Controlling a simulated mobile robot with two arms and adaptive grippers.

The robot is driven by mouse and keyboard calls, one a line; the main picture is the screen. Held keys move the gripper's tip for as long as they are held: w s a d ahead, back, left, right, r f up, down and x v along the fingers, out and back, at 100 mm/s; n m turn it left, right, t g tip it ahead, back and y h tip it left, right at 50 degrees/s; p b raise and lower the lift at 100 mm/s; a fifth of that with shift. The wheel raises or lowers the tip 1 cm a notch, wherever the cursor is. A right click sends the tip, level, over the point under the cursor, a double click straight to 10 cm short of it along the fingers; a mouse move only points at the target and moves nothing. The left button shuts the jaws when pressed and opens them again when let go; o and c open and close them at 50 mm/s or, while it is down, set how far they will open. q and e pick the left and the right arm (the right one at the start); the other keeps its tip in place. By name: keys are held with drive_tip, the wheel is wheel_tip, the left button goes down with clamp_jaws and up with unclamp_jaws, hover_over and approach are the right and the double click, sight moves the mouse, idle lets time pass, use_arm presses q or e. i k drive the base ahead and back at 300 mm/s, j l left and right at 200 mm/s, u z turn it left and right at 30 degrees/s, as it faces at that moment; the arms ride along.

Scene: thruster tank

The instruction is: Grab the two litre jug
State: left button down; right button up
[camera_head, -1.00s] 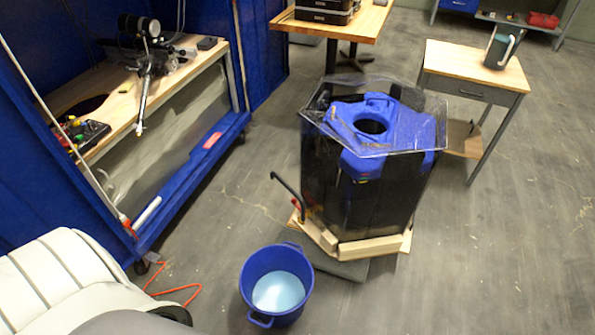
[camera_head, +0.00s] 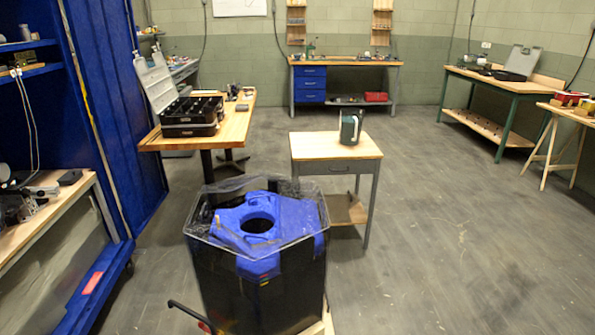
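A jug (camera_head: 350,128), dark greenish with a pale handle side, stands upright on the small wooden-topped table (camera_head: 310,147) in the middle of the view. It is near the right part of the tabletop. Any volume marking on it is too small to read. Neither of my grippers shows in this view.
A dark tank with a blue top (camera_head: 258,240) and a clear lid stands in front of the small table. A workbench with an open toolbox (camera_head: 192,115) is at left. Blue shelving (camera_head: 110,110) lines the left. The floor (camera_head: 430,230) to the right is clear.

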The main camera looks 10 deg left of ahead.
sight(351, 119)
drive_tip(key=i+l+z, duration=0.2)
drive_tip(key=i, duration=0.15)
drive_tip(key=i+l+z, duration=0.2)
drive_tip(key=i, duration=0.2)
drive_tip(key=i+l, duration=0.15)
drive_tip(key=i, duration=0.85)
drive_tip(key=i+l+z, duration=0.15)
drive_tip(key=i, duration=0.8)
drive_tip(key=i+l+u, duration=0.1)
drive_tip(key=i+u, duration=0.35)
drive_tip(key=i+l+u, duration=0.2)
drive_tip(key=u, duration=0.25)
drive_tip(key=i+l+u, duration=0.3)
drive_tip(key=u, duration=0.15)
drive_tip(key=i+l+u, duration=0.2)
drive_tip(key=l+u, duration=0.25)
